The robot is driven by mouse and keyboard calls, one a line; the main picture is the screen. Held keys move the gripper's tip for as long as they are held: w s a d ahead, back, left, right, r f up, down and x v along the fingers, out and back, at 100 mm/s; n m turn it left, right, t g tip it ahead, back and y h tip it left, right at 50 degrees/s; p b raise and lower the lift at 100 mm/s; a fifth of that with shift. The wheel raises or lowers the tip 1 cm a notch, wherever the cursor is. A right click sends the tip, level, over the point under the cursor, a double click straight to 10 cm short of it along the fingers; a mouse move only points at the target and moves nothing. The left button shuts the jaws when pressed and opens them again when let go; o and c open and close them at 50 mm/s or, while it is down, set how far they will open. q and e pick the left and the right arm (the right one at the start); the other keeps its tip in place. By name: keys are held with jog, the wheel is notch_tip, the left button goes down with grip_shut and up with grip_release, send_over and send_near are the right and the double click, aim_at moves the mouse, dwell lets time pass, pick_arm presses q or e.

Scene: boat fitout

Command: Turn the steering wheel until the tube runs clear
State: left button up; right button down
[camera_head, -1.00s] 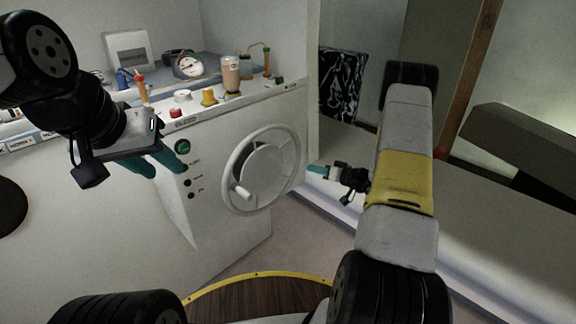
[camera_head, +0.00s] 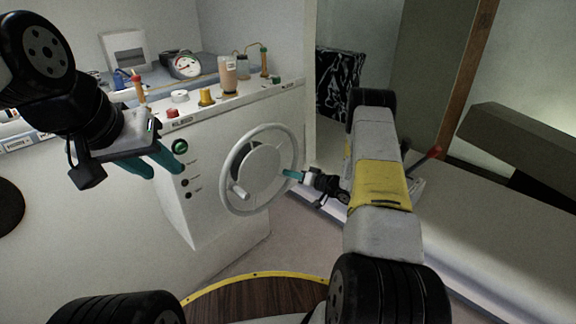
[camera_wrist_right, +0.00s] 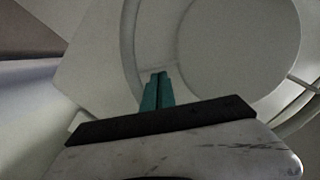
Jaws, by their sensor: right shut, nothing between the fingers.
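My right gripper (camera_head: 289,173) is shut and empty at the wheel's right side, close to the rim; contact cannot be told. In the right wrist view its teal fingers (camera_wrist_right: 157,88) are together in front of the wheel, beside the hub disc. My left gripper (camera_head: 166,170) is open and empty left of the wheel. I cannot clearly pick out the tube or its contents.
A brown-filled container (camera_head: 228,75), a gauge (camera_head: 186,64), a yellow knob (camera_head: 207,97) and a red button (camera_head: 172,113) are on the console top. A green button (camera_head: 180,147) is on the front. A pale bench (camera_head: 480,235) lies right of my right arm.

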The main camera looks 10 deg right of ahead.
dwell(0.3)
jog(key=shift+s+a+f+m+y, duration=0.15)
jog(key=shift+a+f+m, duration=0.1)
jog(key=shift+f+m, duration=0.2)
jog(key=shift+s+a+f+m+y, duration=0.15)
jog(key=shift+a+f+m, duration=0.05)
jog(key=shift+f+m, duration=0.2)
